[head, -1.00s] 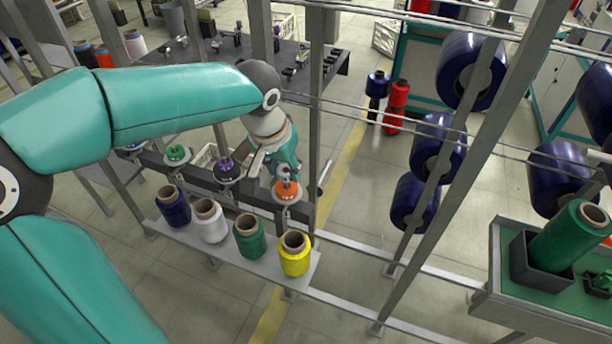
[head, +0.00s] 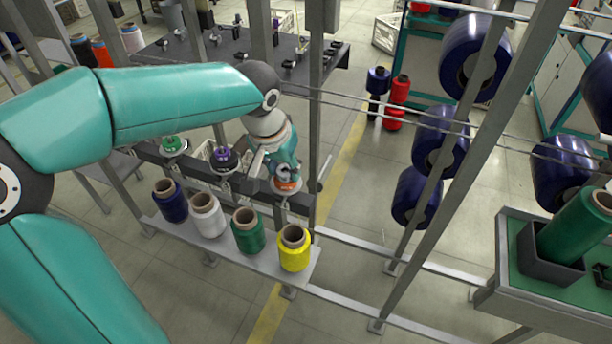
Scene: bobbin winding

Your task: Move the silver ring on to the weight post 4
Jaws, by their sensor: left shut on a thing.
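My left gripper (head: 286,174) hangs from the teal arm over the orange-topped post (head: 288,185) at the right end of the dark rail (head: 255,186). It is shut on a small grey thing that looks like the silver ring; the fingers largely hide it. I cannot tell whether the ring is around the post or just above it. On the same rail to the left stand a purple-topped post (head: 223,158) and a green-topped post (head: 173,145). No number shows on any post. My right gripper is not in view.
A shelf in front of the rail holds a blue bobbin (head: 170,202), a white bobbin (head: 207,218), a green bobbin (head: 248,232) and a yellow bobbin (head: 294,248). A grey frame upright (head: 315,120) stands close to the gripper's right. Large blue spools (head: 474,68) hang further right.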

